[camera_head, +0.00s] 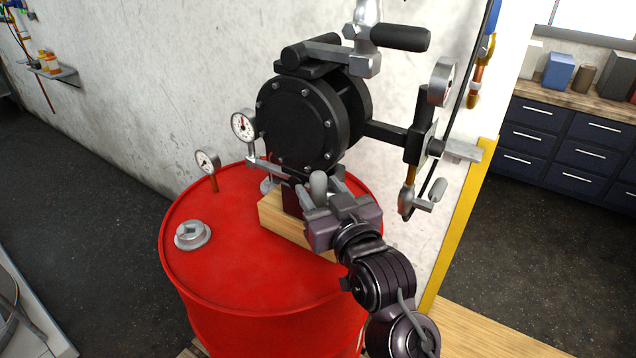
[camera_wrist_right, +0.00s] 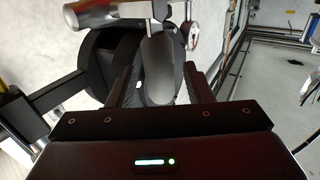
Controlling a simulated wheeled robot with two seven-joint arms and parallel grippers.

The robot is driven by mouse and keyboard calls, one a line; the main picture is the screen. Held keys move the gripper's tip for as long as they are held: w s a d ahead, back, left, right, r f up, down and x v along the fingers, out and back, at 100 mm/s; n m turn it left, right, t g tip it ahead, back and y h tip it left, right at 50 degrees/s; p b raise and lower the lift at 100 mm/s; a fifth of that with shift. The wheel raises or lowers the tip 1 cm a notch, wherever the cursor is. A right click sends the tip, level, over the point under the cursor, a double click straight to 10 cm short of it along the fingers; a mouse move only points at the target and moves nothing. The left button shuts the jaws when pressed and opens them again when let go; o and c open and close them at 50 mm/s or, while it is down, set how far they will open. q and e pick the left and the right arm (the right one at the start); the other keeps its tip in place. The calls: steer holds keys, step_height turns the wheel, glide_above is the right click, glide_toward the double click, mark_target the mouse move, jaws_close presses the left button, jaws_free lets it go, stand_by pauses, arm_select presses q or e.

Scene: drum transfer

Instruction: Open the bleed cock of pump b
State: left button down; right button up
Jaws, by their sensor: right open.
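A black pump (camera_head: 297,122) with a round bolted face stands on a wooden block (camera_head: 283,226) on top of a red drum (camera_head: 225,270). A grey rounded handle (camera_head: 319,181) sits low on the pump's front. It also shows in the right wrist view (camera_wrist_right: 158,62), between the two dark fingers. My right gripper (camera_head: 322,192) is open around this handle; contact cannot be told. A second small grey lever (camera_head: 438,190) is on a brass cock (camera_head: 407,197) to the right. No label shows which pump or cock is b. My left gripper is out of view.
Gauges (camera_head: 243,126) (camera_head: 207,162) stand left of the pump, and another gauge (camera_head: 441,82) is at the upper right. A large black-gripped lever (camera_head: 400,38) is above the pump. The wall is close behind. A bung (camera_head: 192,235) is on the drum's left.

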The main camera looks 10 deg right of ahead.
steer(key=shift+w+a, duration=0.1)
steer(key=shift+w, duration=0.55)
jaws_close()
